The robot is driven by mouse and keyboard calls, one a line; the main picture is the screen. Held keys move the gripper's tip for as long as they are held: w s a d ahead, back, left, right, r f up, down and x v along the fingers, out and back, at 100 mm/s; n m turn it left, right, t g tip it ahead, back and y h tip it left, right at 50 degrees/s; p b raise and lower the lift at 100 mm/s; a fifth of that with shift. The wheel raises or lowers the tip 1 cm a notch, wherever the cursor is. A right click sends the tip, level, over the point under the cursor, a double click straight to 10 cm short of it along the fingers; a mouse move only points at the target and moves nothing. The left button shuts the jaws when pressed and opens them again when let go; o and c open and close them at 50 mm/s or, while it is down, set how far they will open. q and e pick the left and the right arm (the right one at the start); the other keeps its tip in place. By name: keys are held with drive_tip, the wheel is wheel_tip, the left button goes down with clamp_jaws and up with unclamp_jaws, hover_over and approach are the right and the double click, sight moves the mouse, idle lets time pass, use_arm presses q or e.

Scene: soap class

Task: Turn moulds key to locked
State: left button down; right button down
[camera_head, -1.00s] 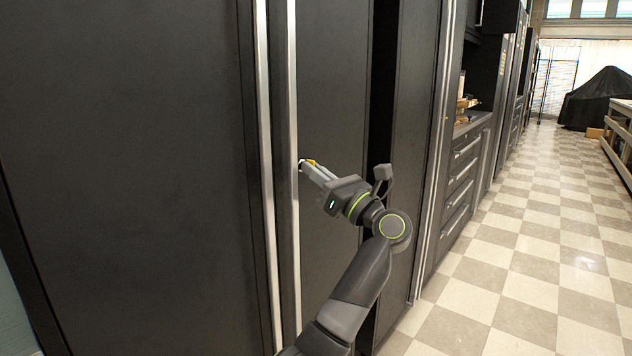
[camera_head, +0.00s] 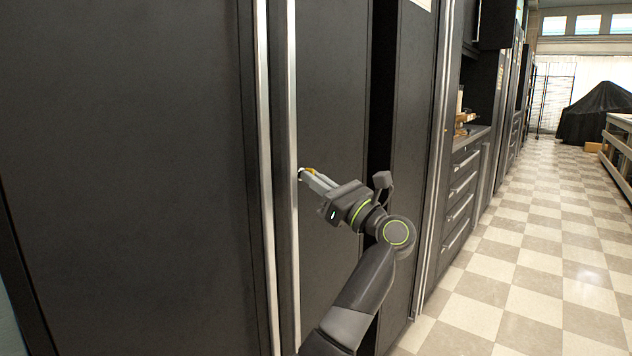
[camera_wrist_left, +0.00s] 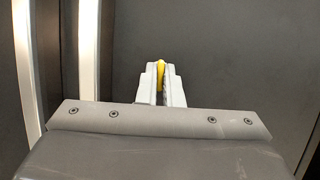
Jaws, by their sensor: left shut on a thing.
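My left gripper (camera_head: 305,173) is at the dark cabinet door (camera_head: 335,95), just right of the long silver edge strip. Its jaws are shut on a small yellow key (camera_wrist_left: 160,72), which shows as a thin yellow piece between the fingertips in the left wrist view. My right gripper is in neither view.
Two tall silver strips (camera_head: 266,180) run down the cabinet front beside my gripper. Drawers with bar handles (camera_head: 462,188) and a counter stand farther right. The checkered floor (camera_head: 510,255) is clear along the aisle. A black-covered object (camera_head: 596,112) stands at the far end.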

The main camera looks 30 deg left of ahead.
use_arm(q)
drive_tip(key=c, duration=1.6)
unclamp_jaws()
drive_tip(key=b+v, duration=0.1)
drive_tip(key=v, duration=1.6)
drive_tip(key=shift+d+f, duration=0.15)
drive_tip(key=shift+d, duration=0.05)
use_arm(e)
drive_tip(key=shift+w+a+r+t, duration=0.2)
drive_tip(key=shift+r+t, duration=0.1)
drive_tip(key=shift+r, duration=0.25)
use_arm(q)
drive_tip(key=shift+a+f, duration=0.1)
